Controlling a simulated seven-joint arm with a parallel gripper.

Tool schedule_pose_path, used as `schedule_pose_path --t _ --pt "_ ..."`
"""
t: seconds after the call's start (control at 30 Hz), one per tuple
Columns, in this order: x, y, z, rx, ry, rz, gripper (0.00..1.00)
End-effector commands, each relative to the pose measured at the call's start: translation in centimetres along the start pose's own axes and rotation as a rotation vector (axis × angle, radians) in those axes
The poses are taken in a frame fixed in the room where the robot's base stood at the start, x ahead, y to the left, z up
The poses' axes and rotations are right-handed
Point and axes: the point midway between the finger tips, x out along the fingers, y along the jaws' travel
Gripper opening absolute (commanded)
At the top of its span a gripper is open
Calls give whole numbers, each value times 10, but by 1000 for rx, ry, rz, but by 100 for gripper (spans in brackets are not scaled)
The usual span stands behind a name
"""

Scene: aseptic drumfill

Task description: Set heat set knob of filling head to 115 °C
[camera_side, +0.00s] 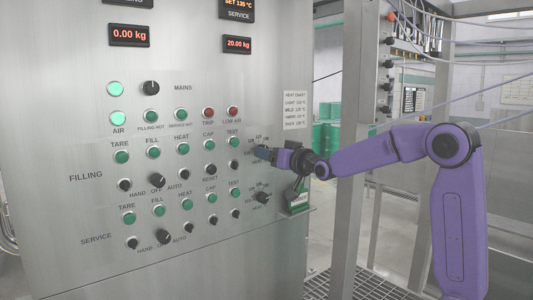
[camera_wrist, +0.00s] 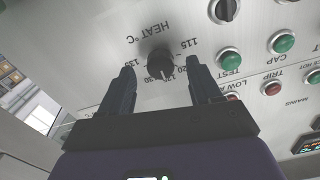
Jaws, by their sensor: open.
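The filling head's heat set knob (camera_wrist: 160,62) is black and round, upside down in the wrist view. Its scale runs from 115 to 135, with "HEAT °C" printed beside it. A pale mark on the knob appears to point toward the middle of the scale; the exact value is hard to read. My gripper (camera_wrist: 161,70) is open, with one dark finger on each side of the knob and visible gaps between. In the side view my gripper (camera_side: 266,154) is at the panel's right side, hiding this knob; part of its scale shows.
The steel panel (camera_side: 70,130) carries several buttons and lamps. A similar service heat knob (camera_side: 262,197) sits below my gripper. The green TEST button (camera_wrist: 230,60) is close beside the right finger. A heat chart (camera_side: 295,108) hangs above.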

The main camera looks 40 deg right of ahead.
Motion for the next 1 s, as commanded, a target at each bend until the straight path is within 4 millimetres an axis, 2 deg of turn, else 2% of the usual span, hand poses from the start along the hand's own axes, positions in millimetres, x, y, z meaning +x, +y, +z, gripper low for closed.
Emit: schedule_pose_path --t 0.2,0.6,0.77,0.8,1.0 --pt "20 0 0 0 0 0 63" --pt "24 0 0 0 0 0 63" --pt "24 0 0 0 1 0 11" --pt "24 0 0 0 0 0 7" --pt "24 0 0 -9 0 0 7"
